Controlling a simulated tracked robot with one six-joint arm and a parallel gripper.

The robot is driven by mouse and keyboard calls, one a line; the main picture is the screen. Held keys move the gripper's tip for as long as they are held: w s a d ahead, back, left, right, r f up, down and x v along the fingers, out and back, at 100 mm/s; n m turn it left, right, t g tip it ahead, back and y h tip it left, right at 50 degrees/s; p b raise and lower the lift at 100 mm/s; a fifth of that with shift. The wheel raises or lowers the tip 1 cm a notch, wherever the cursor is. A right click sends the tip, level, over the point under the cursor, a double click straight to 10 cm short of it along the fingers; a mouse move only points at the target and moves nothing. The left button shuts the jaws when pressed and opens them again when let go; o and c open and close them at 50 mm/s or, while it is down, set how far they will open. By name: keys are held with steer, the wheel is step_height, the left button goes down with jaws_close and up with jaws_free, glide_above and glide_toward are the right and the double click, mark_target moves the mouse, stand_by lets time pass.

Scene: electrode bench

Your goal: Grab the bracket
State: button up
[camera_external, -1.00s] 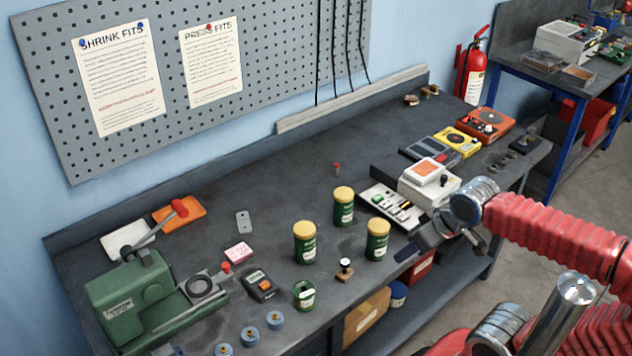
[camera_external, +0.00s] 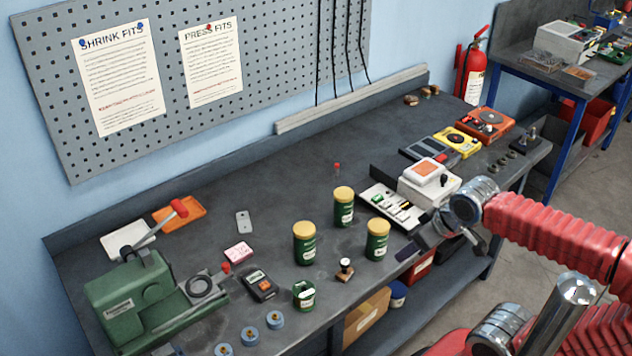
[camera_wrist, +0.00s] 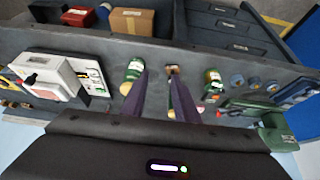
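No part is clearly recognizable as a bracket. The closest candidate is a small flat grey plate (camera_external: 243,222) with a hole, lying on the bench behind the pink block in the external view; I cannot tell for sure. I cannot make it out in the wrist view. My gripper (camera_external: 424,246) hangs at the bench's front edge, right of the canisters and well apart from the plate. In the wrist view its two dark fingers (camera_wrist: 159,76) stand apart with nothing held between them.
Several green canisters, one with a yellow lid (camera_external: 304,243), stand mid-bench between my gripper and the plate. A stamp (camera_external: 345,269) stands near the front edge. A green press (camera_external: 130,300) is at left, a white device (camera_external: 428,182) behind my gripper.

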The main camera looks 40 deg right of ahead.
mark_target(244, 222)
steer(key=shift+c, duration=0.2)
step_height(244, 222, up, 6)
steer(key=f, duration=0.1)
steer(key=w+a+r+m+g+y, duration=0.1)
steer(key=w+a+r+m+y, duration=0.3)
steer(key=w, duration=0.6)
steer(key=w+f+m+y, duration=0.1)
steer(key=w+m, duration=0.5)
steer(key=w, duration=0.4)
steer(key=w+a+r+m+g+y, duration=0.1)
steer(key=w+a+r+m+y, duration=0.3)
steer(key=w, duration=0.7)
steer(key=w+d+f+m+t+y, duration=0.1)
steer(key=w+d+f+m, duration=0.15)
steer(key=w, duration=0.25)
steer(key=w+d+f+m+y, duration=0.1)
steer(key=w+f+m, duration=0.15)
steer(key=w, duration=0.35)
steer(key=w+d+f+m+t+y, duration=0.1)
steer(key=w+d+f+m, duration=0.1)
steer(key=w+m, duration=0.25)
steer(key=shift+n, duration=0.35)
steer(key=f, duration=1.8)
steer(key=shift+w+d+f, duration=0.15)
steer(key=shift+w+f, duration=0.1)
steer(key=shift+w, duration=0.1)
